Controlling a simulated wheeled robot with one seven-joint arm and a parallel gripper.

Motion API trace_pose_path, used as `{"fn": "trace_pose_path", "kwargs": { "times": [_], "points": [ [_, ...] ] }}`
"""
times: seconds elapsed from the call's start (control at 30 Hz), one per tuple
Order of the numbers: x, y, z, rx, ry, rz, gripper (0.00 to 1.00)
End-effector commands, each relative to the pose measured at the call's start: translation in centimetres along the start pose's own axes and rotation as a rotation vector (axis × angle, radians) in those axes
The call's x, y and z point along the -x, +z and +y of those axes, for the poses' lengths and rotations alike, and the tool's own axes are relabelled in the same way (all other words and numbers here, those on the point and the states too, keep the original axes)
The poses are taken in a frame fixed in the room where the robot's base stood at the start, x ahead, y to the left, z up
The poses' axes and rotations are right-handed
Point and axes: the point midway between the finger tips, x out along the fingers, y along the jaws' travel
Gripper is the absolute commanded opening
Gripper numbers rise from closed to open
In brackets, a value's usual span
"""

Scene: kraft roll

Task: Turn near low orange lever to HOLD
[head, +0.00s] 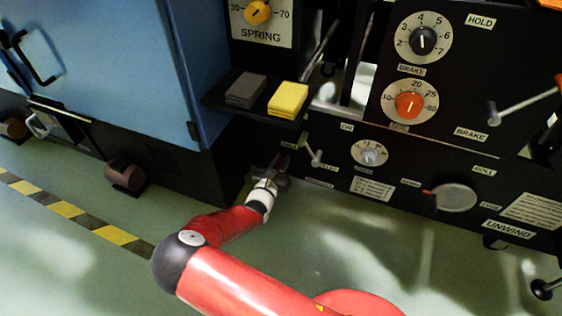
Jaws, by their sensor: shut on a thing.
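My gripper (281,164) is low at the front of the dark machine, beside the lower control panel. A HOLD label (480,21) is readable at the upper right, far from my gripper.
A pale lever (315,157) stands just right of my gripper. A shelf with a yellow block (288,99) and a grey block (246,90) juts out above. A blue cabinet (195,60) is at left. A metal lever (525,106) sticks out at right. The green floor in front is clear.

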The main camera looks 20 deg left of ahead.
Motion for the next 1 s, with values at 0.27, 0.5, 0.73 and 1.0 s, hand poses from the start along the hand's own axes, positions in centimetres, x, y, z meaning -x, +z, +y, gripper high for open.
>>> {"fn": "trace_pose_path", "kwargs": {
  "times": [0.27,0.5,0.73,1.0],
  "points": [
    [0.0,-0.4,-0.6,-0.061,-0.003,0.004,0.0],
    [0.0,-1.4,-1.6,-0.226,-0.005,0.006,0.0],
    [0.0,-3.2,-2.8,-0.441,-0.006,0.007,0.0],
    [0.0,-5.5,-3.7,-0.693,-0.006,0.005,0.0]
  ]
}}
